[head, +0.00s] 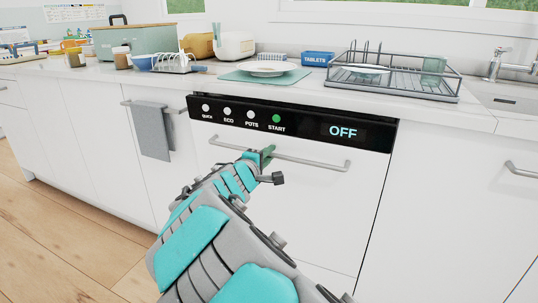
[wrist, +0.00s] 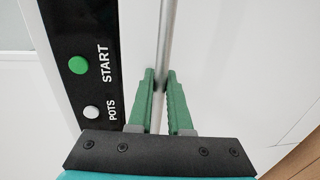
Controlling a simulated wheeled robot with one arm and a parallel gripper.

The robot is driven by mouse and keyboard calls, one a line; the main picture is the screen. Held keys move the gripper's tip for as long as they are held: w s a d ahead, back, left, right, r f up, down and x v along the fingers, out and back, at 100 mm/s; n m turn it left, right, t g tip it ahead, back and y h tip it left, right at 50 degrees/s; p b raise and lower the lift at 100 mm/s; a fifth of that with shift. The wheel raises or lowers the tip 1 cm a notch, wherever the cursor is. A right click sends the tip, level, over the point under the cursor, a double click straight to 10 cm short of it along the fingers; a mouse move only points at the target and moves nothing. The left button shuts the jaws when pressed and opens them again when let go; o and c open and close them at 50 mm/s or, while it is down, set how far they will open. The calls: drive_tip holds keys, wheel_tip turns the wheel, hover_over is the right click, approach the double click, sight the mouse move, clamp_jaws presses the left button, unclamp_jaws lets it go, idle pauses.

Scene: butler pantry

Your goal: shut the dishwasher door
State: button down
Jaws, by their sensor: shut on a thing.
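The dishwasher door (head: 325,195) is a white front with a black control panel (head: 300,123) along its top. The panel has several round buttons and reads OFF. The door stands upright or nearly so under the counter; I cannot tell whether it is fully flush. Its grey bar handle (head: 320,163) runs across below the panel. My gripper (head: 267,157) is at the handle, left of its middle. In the wrist view, the green fingers of my gripper (wrist: 160,80) lie on either side of the handle bar (wrist: 167,35), shut on it. My arm covers the lower left of the door.
The counter (head: 215,80) above holds a dish rack (head: 395,86), a plate (head: 268,67) on a green mat, and several other items. A grey towel (head: 152,132) hangs on a rail left of the dishwasher. A drawer handle (head: 522,171) juts out at right. Wooden floor shows at lower left.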

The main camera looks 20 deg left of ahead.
drive_tip(key=shift+g, duration=0.5)
drive_tip(key=w+p, duration=0.2)
drive_tip(key=w, duration=0.1)
drive_tip(key=w+p, duration=0.1)
drive_tip(key=shift+w+d+r, duration=0.15)
drive_tip(key=shift+r, duration=0.25)
drive_tip(key=c, duration=1.2)
unclamp_jaws()
drive_tip(key=shift+r, duration=0.1)
drive_tip(key=shift+o, duration=0.2)
drive_tip(key=v, duration=0.8)
drive_tip(key=shift+f+b, duration=0.2)
drive_tip(key=shift+b, duration=0.1)
